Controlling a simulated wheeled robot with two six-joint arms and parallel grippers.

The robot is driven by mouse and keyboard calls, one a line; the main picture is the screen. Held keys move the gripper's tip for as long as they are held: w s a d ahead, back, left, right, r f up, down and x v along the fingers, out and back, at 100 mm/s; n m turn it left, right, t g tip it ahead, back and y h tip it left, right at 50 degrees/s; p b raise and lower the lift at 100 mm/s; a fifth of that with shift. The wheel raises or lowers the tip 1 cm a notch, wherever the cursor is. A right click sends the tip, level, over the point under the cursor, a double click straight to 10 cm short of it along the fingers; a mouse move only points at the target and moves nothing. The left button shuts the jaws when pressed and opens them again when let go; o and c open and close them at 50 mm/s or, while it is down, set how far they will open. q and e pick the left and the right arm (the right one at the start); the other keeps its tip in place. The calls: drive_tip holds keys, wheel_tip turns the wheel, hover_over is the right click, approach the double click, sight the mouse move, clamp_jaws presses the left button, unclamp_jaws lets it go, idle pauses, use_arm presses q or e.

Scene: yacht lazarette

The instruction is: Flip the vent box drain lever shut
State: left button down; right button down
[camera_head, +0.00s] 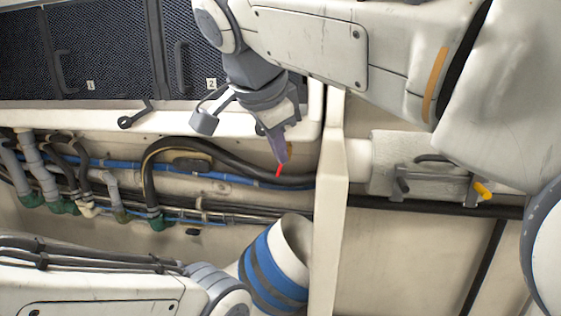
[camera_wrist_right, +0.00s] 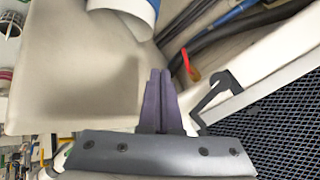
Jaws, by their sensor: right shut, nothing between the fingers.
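A small red lever (camera_head: 279,170) shows just below my right gripper's fingertips in the head view. In the right wrist view the red lever (camera_wrist_right: 186,61) lies just beyond and to the right of the fingertips, with an orange end close to a black hose. I cannot tell which part is the vent box drain lever for certain. My right gripper (camera_head: 283,156) points down with its purple fingers together and empty; they show side by side in the wrist view (camera_wrist_right: 160,73). Contact with the lever is not clear. My left gripper is out of view.
Mesh vent panels (camera_head: 100,45) with handles stand above a white ledge (camera_head: 180,120) with dark latches (camera_head: 135,116). Hoses and pipes (camera_head: 110,185) run below. A white upright (camera_head: 331,215) stands right of the fingers. A yellow-tipped lever (camera_head: 483,191) sits farther right. A blue-banded duct (camera_head: 270,275) stands below.

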sight(279, 169)
drive_tip(key=w+f+p, duration=0.4)
drive_tip(key=w+f, duration=0.3)
drive_tip(key=w, duration=0.2)
drive_tip(key=shift+w+f+p, duration=0.2)
drive_tip(key=shift+f+p, duration=0.1)
idle(0.5)
